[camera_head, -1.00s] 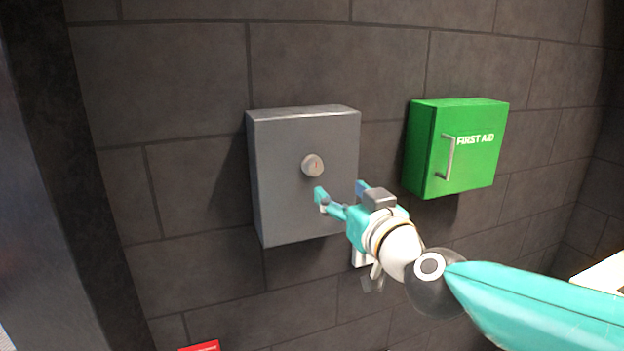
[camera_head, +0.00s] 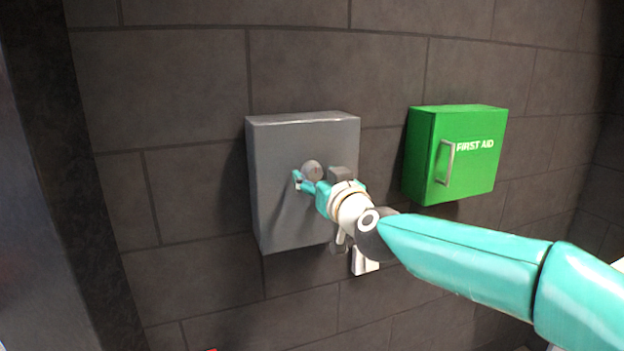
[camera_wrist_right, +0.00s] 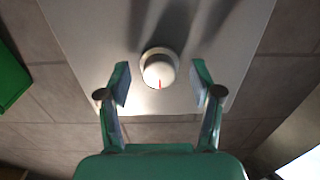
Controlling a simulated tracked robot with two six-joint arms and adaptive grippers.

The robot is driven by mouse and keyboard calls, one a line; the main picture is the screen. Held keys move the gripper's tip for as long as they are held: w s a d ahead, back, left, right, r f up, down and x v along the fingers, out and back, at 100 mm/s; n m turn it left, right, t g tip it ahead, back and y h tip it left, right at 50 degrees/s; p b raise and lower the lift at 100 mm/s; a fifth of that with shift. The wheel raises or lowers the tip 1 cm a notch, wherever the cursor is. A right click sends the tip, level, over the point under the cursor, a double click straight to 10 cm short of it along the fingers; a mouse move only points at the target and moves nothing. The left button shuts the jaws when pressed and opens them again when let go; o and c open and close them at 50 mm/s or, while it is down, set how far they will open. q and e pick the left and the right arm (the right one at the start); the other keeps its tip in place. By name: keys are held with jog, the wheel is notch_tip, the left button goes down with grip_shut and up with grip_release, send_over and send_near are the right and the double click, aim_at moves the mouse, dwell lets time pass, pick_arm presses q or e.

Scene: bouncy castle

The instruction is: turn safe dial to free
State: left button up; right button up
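The safe (camera_head: 275,215) is a grey metal box on the dark tiled wall, at the middle of the head view. Its round dial (camera_head: 312,169) sits on the front face. In the right wrist view the dial (camera_wrist_right: 159,70) is pale with a short red mark at its lower edge. My right gripper (camera_head: 312,181) is in front of the safe, just below the dial in the head view. In the right wrist view its two fingers (camera_wrist_right: 160,85) are apart, one on each side of the dial, with visible gaps. My left gripper is not in view.
A green first aid box (camera_head: 474,170) with a grey handle hangs on the wall to the right of the safe. A white thing (camera_head: 364,262) shows below my right arm. The wall left of the safe is clear.

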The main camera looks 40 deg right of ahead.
jog(key=c, duration=1)
jog(key=shift+a+f, duration=0.1)
jog(key=shift+a, duration=0.1)
jog(key=shift+c, duration=0.3)
jog(key=shift+s+d, duration=0.1)
jog(key=shift+d, duration=0.05)
jog(key=shift+m, duration=1.3)
jog(key=m+b, duration=0.1)
jog(key=m, duration=0.5)
jog(key=shift+b, duration=0.4)
jog(key=m+b, duration=0.1)
jog(key=m, duration=0.3)
jog(key=shift+m, duration=0.4)
jog(key=shift+r+m+b, duration=0.2)
jog(key=shift+m+b, duration=0.35)
jog(key=shift+m, duration=1.75)
